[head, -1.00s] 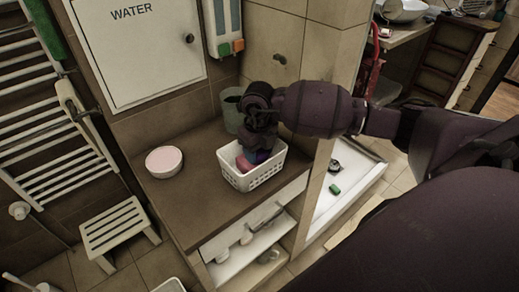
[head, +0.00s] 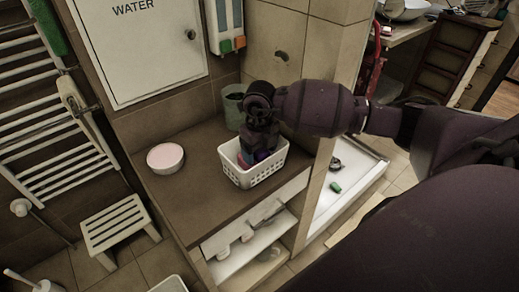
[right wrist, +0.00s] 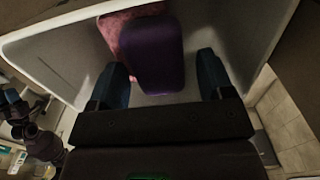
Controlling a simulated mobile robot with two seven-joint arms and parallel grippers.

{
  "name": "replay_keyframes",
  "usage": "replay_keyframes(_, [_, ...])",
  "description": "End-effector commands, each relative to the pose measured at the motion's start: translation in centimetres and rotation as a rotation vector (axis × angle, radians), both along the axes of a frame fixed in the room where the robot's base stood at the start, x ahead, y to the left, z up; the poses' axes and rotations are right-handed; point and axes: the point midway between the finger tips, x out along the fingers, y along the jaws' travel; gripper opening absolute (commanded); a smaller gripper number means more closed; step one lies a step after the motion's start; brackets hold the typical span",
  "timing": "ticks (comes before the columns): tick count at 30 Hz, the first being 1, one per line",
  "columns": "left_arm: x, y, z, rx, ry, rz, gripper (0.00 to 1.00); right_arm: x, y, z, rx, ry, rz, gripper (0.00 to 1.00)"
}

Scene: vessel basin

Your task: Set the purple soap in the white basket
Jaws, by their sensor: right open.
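The white basket (head: 265,173) stands on the brown counter, near its right end. Its pale walls (right wrist: 52,55) frame the right wrist view. The purple soap (right wrist: 152,58) lies inside the basket, between the spread fingers of my right gripper (right wrist: 158,82), with a gap on each side. In the head view my right gripper (head: 258,147) reaches down into the basket from above, and its fingers partly hide the contents. The gripper is open and holds nothing.
A pink item (right wrist: 118,28) lies beside the soap in the basket. A round bowl with pink contents (head: 165,158) stands left on the counter (head: 190,195). A grey-green cup (head: 233,108) stands close behind the basket. The counter between bowl and basket is clear.

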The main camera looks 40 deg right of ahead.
Motion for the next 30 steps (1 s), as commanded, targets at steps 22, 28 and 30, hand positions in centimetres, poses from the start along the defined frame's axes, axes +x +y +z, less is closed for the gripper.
replay_keyframes(22, [-0.1, 0.0, 0.7, 0.000, -0.002, 0.001, 0.43, 0.0, 0.0, 10.6, -0.001, -0.003, 0.001, 0.74])
replay_keyframes(28, [-0.1, 0.0, 0.6, 0.000, -0.002, 0.001, 0.43, 0.0, 0.0, 12.5, -0.001, -0.001, 0.000, 0.74])
replay_keyframes(30, [-0.1, 0.0, 0.6, 0.000, -0.002, 0.001, 0.43, 0.0, 0.0, 12.8, -0.001, -0.001, 0.000, 0.74])
